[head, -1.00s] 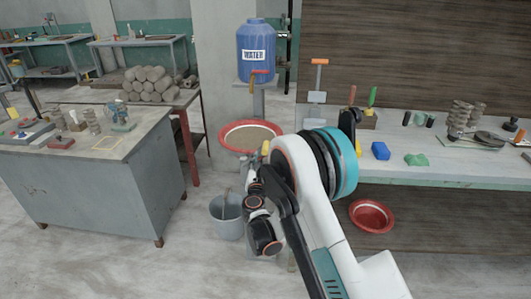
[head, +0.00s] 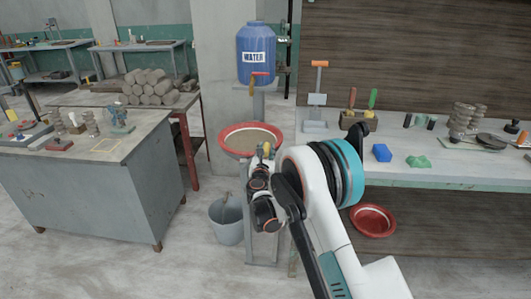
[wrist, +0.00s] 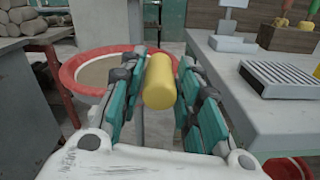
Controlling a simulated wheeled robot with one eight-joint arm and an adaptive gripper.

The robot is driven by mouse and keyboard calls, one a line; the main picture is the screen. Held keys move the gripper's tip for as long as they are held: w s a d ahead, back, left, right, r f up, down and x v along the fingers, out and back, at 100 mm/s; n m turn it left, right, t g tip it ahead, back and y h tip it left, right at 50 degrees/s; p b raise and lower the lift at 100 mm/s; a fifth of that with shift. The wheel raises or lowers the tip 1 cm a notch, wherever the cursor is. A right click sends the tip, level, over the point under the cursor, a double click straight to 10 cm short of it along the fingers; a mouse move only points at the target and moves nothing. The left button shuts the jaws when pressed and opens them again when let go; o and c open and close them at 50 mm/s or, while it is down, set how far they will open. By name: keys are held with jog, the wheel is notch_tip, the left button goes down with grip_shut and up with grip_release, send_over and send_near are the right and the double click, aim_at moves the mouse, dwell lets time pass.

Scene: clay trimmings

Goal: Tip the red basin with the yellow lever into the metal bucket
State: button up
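The red basin (head: 224,146) holds greyish-brown content and looks level on a stand in the head view. It also shows at the back left of the wrist view (wrist: 68,75). The yellow lever (wrist: 160,82) is a cylinder in the middle of the wrist view, beside the basin's near right rim; only a little of it shows in the head view (head: 266,150). My gripper (wrist: 162,62) is open, with its teal fingers on either side of the lever and small gaps visible. The metal bucket (head: 227,228) stands on the floor, below and left of my gripper.
The right workbench (head: 450,177) carries a blue block (head: 381,152) and other tools. Another red basin (head: 373,220) lies beneath it. The blue water tank (head: 257,55) is behind the first basin. A grey table (head: 90,190) stands at left. Floor between table and bucket is clear.

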grip_shut()
jog(key=shift+a, duration=0.1)
jog(key=a+r+n, duration=0.3)
jog(key=a+n, duration=0.1)
jog(key=a, duration=0.4)
jog(key=shift+w+r+p, duration=0.15)
jog(key=shift+r+p, duration=0.25)
jog(key=o, duration=0.7)
grip_release()
